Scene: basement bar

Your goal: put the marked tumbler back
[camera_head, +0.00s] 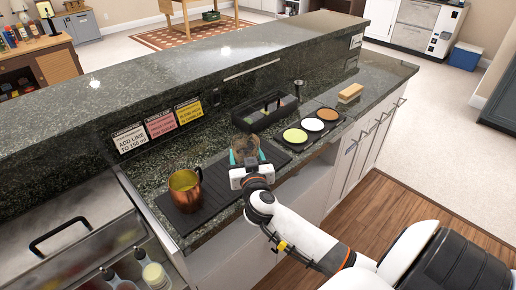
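The bar mat (218,188) lies along the counter's front part. My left gripper is not in view.
A copper mug (185,190) stands on the mat's left end. Behind the tumbler is a black caddy (265,112); to the right are a tray of three round dishes (313,126) and a wooden-backed brush (350,93). Three signs (160,123) line the raised ledge.

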